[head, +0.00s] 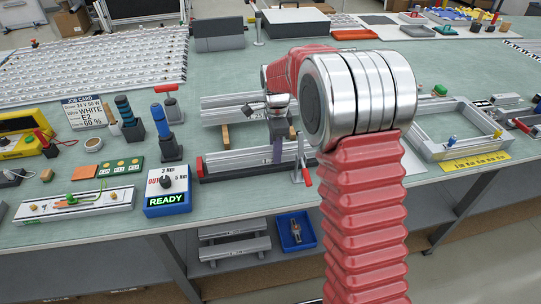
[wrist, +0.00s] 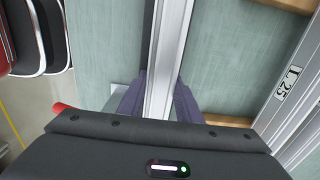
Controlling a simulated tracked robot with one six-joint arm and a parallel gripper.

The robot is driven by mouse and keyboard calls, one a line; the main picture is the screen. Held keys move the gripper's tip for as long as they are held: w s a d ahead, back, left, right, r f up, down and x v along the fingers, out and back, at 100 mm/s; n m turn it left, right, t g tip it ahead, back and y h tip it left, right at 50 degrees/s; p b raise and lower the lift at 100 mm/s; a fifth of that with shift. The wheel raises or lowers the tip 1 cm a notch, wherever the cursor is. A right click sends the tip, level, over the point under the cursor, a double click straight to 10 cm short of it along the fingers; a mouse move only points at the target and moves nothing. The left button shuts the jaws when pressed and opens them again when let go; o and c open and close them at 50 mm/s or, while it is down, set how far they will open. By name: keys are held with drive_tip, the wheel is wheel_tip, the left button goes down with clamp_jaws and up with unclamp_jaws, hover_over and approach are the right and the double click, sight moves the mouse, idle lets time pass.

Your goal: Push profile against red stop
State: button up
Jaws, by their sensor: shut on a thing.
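A silver slotted profile (head: 240,161) lies left to right near the front of the bench. It also runs up the wrist view (wrist: 168,50). My gripper (head: 277,153) is shut on it, right of the middle of its visible length. In the wrist view my purple-grey fingers (wrist: 157,98) sit on both sides of the profile. A small red stop (head: 200,167) stands at the profile's left end in the head view. I cannot tell whether they touch. The stop is not visible in the wrist view. My arm hides the profile's right end.
A red-handled clamp (head: 302,172) stands right of my gripper, by the front edge. A blue READY box (head: 168,195) and a dark blue-topped post (head: 167,135) stand to the left.

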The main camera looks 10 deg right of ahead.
drive_tip(key=shift+a, duration=0.85)
idle(0.4)
drive_tip(key=o, duration=1.3)
drive_tip(key=shift+c, duration=0.2)
drive_tip(key=shift+r, duration=0.1)
wheel_tip(320, 180, up, 14)
drive_tip(key=shift+f, duration=0.25)
